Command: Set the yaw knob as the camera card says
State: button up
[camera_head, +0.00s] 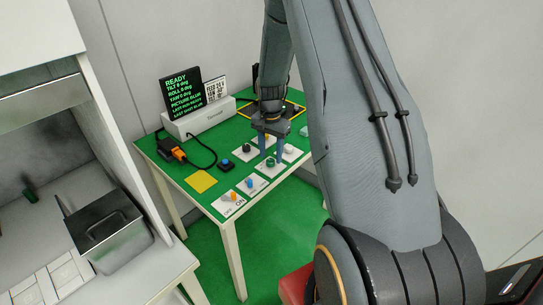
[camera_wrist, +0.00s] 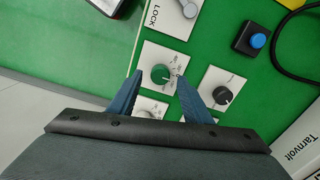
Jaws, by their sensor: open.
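My gripper (camera_head: 269,148) is open over the knob plates on the green table. In the wrist view, its fingertips (camera_wrist: 158,77) lie on either side of a green knob (camera_wrist: 161,74) on a white plate with small, unreadable marks. Contact with the knob cannot be told. The green knob also shows in the head view (camera_head: 270,161). A black knob (camera_wrist: 222,95) lies to the right and a pale knob (camera_wrist: 151,112) is partly hidden below. Which knob is yaw is not readable. A white card (camera_head: 214,89) beside the screen shows small text, including a YAW line; its number is unclear.
The black screen (camera_head: 182,92) reads READY with tilt, roll and yaw at 0 deg.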

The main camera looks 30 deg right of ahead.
jog(key=shift+f+p, duration=0.3)
jog(key=shift+f, duration=0.9)
jog(key=shift+c, duration=0.3)
jog(key=c, duration=1)
